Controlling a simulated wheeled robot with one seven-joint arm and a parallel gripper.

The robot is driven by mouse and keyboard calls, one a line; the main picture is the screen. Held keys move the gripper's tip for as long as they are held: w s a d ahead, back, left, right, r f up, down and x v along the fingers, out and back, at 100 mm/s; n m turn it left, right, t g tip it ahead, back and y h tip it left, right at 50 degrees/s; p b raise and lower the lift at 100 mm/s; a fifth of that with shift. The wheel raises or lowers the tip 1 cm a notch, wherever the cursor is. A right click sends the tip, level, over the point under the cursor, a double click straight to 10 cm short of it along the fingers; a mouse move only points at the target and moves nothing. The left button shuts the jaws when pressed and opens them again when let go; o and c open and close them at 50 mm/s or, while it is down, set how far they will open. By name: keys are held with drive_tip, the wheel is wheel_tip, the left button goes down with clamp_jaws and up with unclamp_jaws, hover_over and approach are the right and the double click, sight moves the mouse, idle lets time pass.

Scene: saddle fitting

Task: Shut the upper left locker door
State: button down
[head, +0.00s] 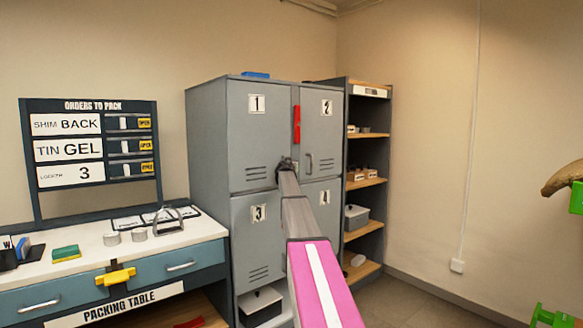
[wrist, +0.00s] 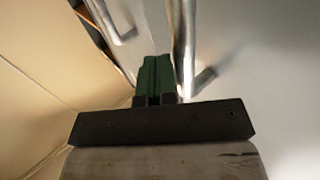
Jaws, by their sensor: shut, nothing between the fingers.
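The upper left locker door, marked 1 (head: 262,135), is on the grey locker block in the head view. It looks flush or almost flush with the front; a small gap at its right edge cannot be ruled out. My gripper (head: 286,162) is at the lower right part of this door, with my arm reaching up to it and covering the door's handle area. In the wrist view my green fingers (wrist: 157,75) are together and empty, close to a shiny metal upright edge and a grey panel (wrist: 260,70). Whether they touch it cannot be told.
Door 2 (head: 322,125) is to the right, with a red strip (head: 297,125) by its left edge. Doors 3 (head: 258,225) and 4 (head: 325,205) are below. A shelf rack (head: 368,185) stands to the right, and the packing table (head: 100,262) to the left.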

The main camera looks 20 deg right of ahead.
drive_tip(key=s+d, duration=0.7)
drive_tip(key=s, duration=0.5)
drive_tip(key=s+a+f+n+g+y, duration=0.1)
drive_tip(key=s+a+f+g+y, duration=0.1)
drive_tip(key=s+a+f, duration=0.75)
drive_tip(key=s+a+f+g+y, duration=0.1)
drive_tip(key=s+a+f+g, duration=0.2)
drive_tip(key=f, duration=1.1)
drive_tip(key=s+a+f+n+g+y, duration=0.1)
drive_tip(key=s+a+f+g+y, duration=0.1)
drive_tip(key=s+a+f, duration=0.55)
drive_tip(key=s+a+f+n+g+y, duration=0.2)
drive_tip(key=s+a+f+g, duration=0.2)
drive_tip(key=s+a+f, duration=0.5)
drive_tip(key=s+a+f+n+g+y, duration=0.2)
drive_tip(key=s+a+f+g, duration=0.2)
drive_tip(key=s+a+f, duration=0.6)
drive_tip(key=s+f, duration=0.2)
drive_tip(key=s, duration=0.5)
drive_tip(key=shift+s+f, duration=0.2)
drive_tip(key=shift+f, duration=0.05)
